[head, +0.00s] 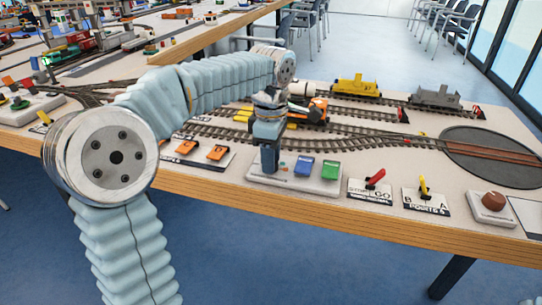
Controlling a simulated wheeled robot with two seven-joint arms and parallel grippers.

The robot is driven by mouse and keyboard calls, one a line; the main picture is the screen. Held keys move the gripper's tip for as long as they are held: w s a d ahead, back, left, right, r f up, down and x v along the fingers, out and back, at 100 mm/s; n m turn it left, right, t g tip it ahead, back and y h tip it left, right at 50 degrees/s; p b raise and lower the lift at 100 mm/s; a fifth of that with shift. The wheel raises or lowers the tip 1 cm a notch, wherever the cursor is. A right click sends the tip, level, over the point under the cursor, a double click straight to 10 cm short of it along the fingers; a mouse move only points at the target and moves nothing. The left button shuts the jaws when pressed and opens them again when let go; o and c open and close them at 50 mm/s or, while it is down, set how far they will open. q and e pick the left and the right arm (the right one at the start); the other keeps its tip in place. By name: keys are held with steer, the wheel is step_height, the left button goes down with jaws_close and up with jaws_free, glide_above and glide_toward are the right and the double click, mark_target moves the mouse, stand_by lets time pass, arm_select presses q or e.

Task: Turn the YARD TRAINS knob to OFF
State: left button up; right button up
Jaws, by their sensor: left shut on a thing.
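My left gripper (269,164) points down at the left end of a pale control panel (322,188) near the table's front edge. It is shut on a knob there, and its fingers hide nearly all of the knob. I cannot read the YARD TRAINS label or see which way the knob points. My right gripper is not in view.
Right of the panel are a red lever (376,178), a yellow lever (424,188) and a brown button (493,202). Orange switches (216,153) lie to the left. Behind are tracks with an orange engine (316,110), a yellow engine (357,87) and a turntable (470,154).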

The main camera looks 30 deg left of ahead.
arm_select(q)
steer(key=o, duration=1)
steer(key=shift+o, duration=0.2)
steer(key=shift+r, duration=0.1)
step_height(320, 180, up, 14)
steer(key=shift+f, duration=0.2)
